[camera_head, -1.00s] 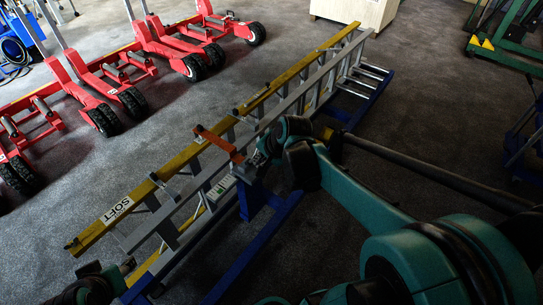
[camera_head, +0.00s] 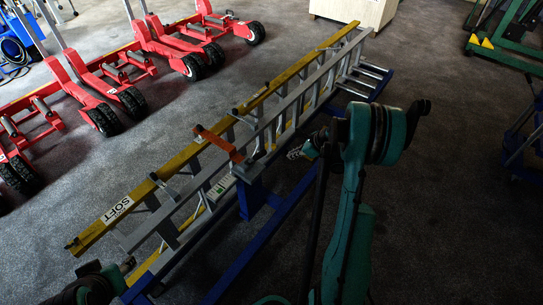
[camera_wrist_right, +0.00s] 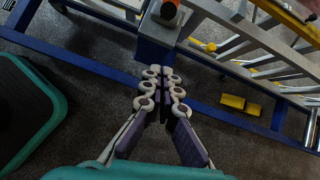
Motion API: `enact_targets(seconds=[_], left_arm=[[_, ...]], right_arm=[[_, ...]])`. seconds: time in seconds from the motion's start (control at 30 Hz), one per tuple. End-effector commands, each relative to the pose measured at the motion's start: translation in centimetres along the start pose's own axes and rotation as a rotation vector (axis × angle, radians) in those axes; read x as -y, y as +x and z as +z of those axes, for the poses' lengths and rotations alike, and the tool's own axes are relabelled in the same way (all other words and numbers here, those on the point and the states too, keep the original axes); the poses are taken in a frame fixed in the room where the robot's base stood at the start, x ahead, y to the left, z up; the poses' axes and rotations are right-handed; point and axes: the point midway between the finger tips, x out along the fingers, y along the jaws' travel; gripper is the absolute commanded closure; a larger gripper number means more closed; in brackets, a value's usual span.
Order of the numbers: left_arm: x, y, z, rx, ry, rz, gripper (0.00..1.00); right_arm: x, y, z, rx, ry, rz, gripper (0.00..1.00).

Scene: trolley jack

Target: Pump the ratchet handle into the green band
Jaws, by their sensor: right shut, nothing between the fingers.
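An orange-red handle (camera_head: 219,143) lies slanted across the ladder rack, its near end by the top of a blue post (camera_head: 250,196). In the right wrist view an orange, dark-ended knob (camera_wrist_right: 169,11) sits at the top of the blue post (camera_wrist_right: 156,35). My right gripper (camera_head: 299,153) is to the right of the handle, apart from it. In the wrist view its fingers (camera_wrist_right: 162,78) are together and empty, below the post. A small white panel with green on it (camera_head: 221,187) is beside the post; its markings are too small to read. My left gripper (camera_head: 126,265) is at the lower left, mostly dark.
Yellow (camera_head: 185,155) and grey ladders (camera_head: 285,108) lie along a blue frame (camera_head: 262,240). Red wheeled jacks (camera_head: 110,100) stand at the upper left. A pale cabinet (camera_head: 355,10) and green equipment (camera_head: 505,30) are at the back.

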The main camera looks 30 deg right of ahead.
Motion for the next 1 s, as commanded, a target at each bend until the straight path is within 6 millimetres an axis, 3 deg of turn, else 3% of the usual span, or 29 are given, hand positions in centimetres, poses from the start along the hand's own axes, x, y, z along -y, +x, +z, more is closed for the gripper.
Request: enact_targets(seconds=[0.27,0.63,0.8,1.0], left_arm=[[0.0,0.8,0.6,0.000,0.000,0.000,0.55],[0.0,3.3,2.4,0.000,0.000,0.000,0.55],[0.0,3.8,2.7,0.000,0.000,0.000,0.55],[0.0,4.1,2.9,0.000,0.000,0.000,0.55]], right_arm=[[-0.1,2.5,-0.1,0.000,-0.003,0.001,1.00],[-0.1,10.3,-0.1,-0.001,-0.005,0.000,1.00],[-0.1,10.8,2.4,0.000,-0.005,0.001,1.00],[-0.1,11.0,3.8,0.000,-0.003,0.000,1.00]])
